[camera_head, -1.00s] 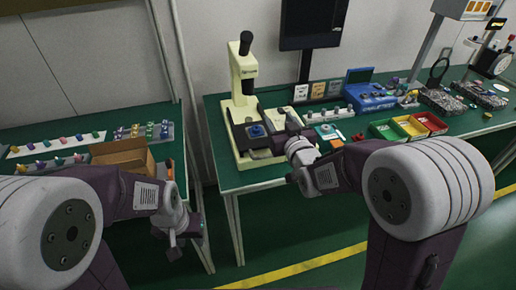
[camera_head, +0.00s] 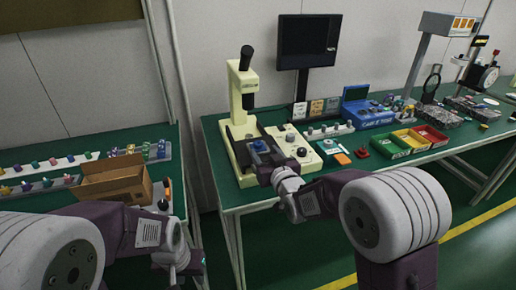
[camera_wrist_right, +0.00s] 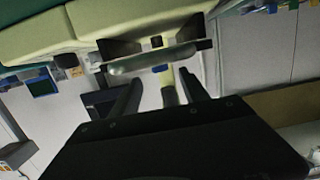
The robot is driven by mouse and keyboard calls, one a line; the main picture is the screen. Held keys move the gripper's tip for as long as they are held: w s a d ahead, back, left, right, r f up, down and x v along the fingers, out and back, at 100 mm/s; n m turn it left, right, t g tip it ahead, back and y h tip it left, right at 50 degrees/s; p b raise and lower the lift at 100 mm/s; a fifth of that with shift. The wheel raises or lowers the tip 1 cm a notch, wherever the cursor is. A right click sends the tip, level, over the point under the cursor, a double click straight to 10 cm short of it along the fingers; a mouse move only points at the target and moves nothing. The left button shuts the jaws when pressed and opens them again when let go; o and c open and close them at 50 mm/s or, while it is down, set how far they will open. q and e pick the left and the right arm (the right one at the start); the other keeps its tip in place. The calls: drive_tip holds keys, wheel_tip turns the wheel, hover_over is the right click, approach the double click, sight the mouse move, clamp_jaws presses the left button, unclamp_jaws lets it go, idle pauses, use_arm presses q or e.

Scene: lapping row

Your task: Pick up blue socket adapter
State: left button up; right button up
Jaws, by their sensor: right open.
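The blue socket adapter (camera_head: 259,146) appears as a small blue piece low in front of the cream press (camera_head: 241,95), among dark parts. My right gripper (camera_head: 262,158) is at the press's front, with its dark fingers close to the adapter; I cannot tell whether they touch it. In the right wrist view, the fingers (camera_wrist_right: 158,97) are apart with no held object clear between them. A small bluish piece beyond them may be the adapter. My left gripper (camera_head: 182,264) hangs low by the left table; its fingertips are not clear.
A cardboard box (camera_head: 118,190) and rows of small coloured parts are on the left table. Right of the press are a control box (camera_head: 290,140), a blue case (camera_head: 368,115) and coloured bins (camera_head: 408,148). A monitor (camera_head: 307,42) stands behind.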

sight(259, 146)
drive_tip(key=x, duration=0.5)
drive_tip(key=shift+b, duration=0.3)
drive_tip(key=shift+r, duration=0.1)
drive_tip(key=shift+c, duration=1.2)
clamp_jaws()
wheel_tip(259, 146, up, 4)
drive_tip(key=shift+r+p, duration=0.1)
drive_tip(key=shift+p, duration=0.75)
drive_tip(key=w+d+r+p, duration=0.4)
drive_tip(key=w+d+r, duration=0.1)
drive_tip(key=d, duration=0.5)
drive_tip(key=shift+w+r, duration=0.3)
drive_tip(key=shift+r, duration=0.6)
